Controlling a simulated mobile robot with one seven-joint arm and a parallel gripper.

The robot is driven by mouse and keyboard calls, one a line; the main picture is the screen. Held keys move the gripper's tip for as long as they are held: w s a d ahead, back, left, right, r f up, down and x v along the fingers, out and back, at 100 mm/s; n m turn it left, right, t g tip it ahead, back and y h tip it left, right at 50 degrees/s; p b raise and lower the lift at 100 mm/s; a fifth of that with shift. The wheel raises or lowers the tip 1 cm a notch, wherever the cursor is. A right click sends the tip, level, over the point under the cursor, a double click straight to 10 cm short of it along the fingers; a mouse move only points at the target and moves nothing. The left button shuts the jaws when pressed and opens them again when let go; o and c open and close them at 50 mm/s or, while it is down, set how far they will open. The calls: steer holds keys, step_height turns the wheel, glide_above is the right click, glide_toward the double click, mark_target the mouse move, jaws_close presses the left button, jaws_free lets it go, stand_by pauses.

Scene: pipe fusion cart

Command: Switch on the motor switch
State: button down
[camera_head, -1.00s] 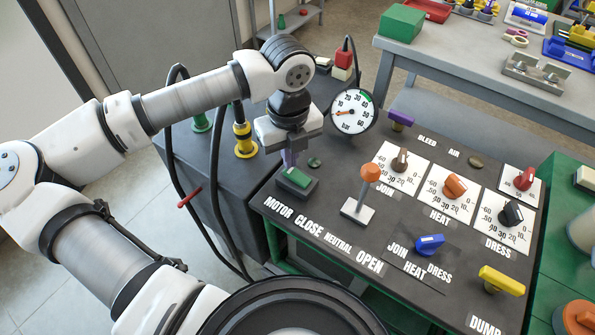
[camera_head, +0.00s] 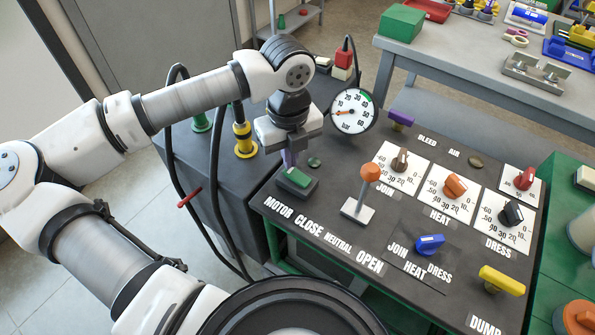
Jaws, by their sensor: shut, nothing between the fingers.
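The motor switch (camera_head: 297,177) is a green rocker on a dark base at the left end of the black panel, just above the "MOTOR" label (camera_head: 278,206). The gripper holds nothing. The rocker's exact tilt is too small to tell.
An orange-knobbed lever (camera_head: 370,173) stands right of the switch, and a pressure gauge (camera_head: 353,110) behind it. Dials and a blue selector (camera_head: 430,244) fill the panel's right. Black hoses and a yellow fitting (camera_head: 244,140) stand left of my gripper.

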steer(key=shift+f+b, duration=1)
steer(key=shift+b, duration=0.15)
stand_by(0.4)
steer(key=shift+r, duration=0.1)
steer(key=shift+r+p, duration=1.45)
steer(key=shift+r, duration=2)
